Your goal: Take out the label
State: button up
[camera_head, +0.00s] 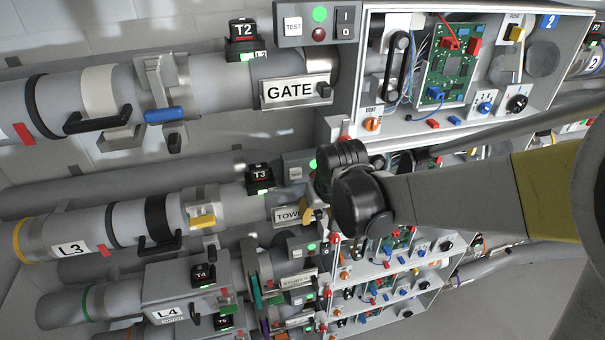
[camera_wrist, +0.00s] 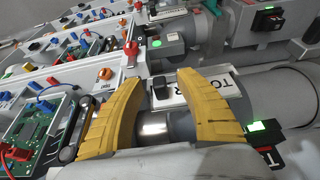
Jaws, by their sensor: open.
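A pale label plate with dark lettering, partly hidden, reading "TOWE" in the head view (camera_head: 287,216), sits on the T3 tube in the middle row. In the wrist view the label (camera_wrist: 225,86) lies behind my right-hand finger, with a black knob (camera_wrist: 155,84) at its left end. My gripper (camera_wrist: 161,78) is open and empty, its two yellow fingers either side of the knob in the picture. Contact cannot be told. In the head view my gripper (camera_head: 310,212) is at the label's right end, mostly hidden by my wrist.
A GATE label (camera_head: 290,91) sits on the tube above, with a similar knob. Open boxes with green circuit boards (camera_head: 448,75) stand to the right. A T3 tag (camera_head: 258,179) is above the middle tube. More tubes and labels crowd below.

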jog(key=shift+s, duration=0.15)
jog(key=shift+c, duration=0.8)
grip_shut()
